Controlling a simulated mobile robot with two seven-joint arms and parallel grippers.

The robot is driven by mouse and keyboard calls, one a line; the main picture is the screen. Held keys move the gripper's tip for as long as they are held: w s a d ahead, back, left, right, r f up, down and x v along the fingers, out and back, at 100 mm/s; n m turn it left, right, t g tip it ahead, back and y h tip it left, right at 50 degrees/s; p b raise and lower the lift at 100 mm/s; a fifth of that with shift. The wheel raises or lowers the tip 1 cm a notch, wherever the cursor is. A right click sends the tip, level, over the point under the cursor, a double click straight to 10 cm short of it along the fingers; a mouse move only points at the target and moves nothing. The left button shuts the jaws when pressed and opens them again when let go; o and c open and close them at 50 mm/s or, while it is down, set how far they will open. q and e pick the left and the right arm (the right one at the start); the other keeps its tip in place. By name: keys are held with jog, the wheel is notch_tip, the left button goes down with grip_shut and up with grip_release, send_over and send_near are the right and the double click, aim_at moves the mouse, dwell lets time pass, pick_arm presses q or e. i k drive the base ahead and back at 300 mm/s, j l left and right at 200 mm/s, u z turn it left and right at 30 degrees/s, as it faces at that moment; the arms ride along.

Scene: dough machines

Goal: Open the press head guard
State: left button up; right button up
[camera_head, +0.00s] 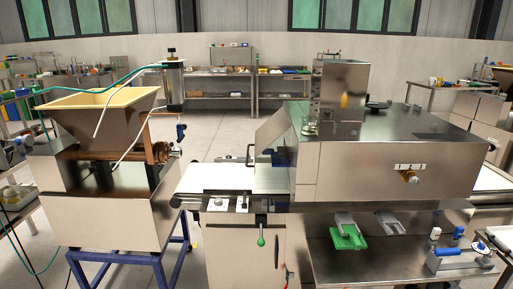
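The press machine (370,170) is a large steel box right of centre. At its left end is a slanted, see-through-looking grey guard panel (272,128), which I take for the press head guard. A dark bar handle (250,155) stands at the guard's left edge, above the white conveyor belt (225,178). The guard seems to be down over the machine's inlet; I cannot tell how it is hinged. Neither of my grippers is in view, and nothing is seen touching the guard or handle.
A dough hopper machine (105,125) on a blue stand (178,255) is at the left. A lower steel shelf (385,262) holds a green scoop (347,237) and a blue-handled tool (447,252). Shelving (220,85) stands at the back; floor between is clear.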

aim_at(277, 125)
jog(key=i+j+z, duration=0.25)
jog(key=i+j, duration=0.25)
jog(key=i+j+z, duration=0.25)
jog(key=i+j, duration=0.3)
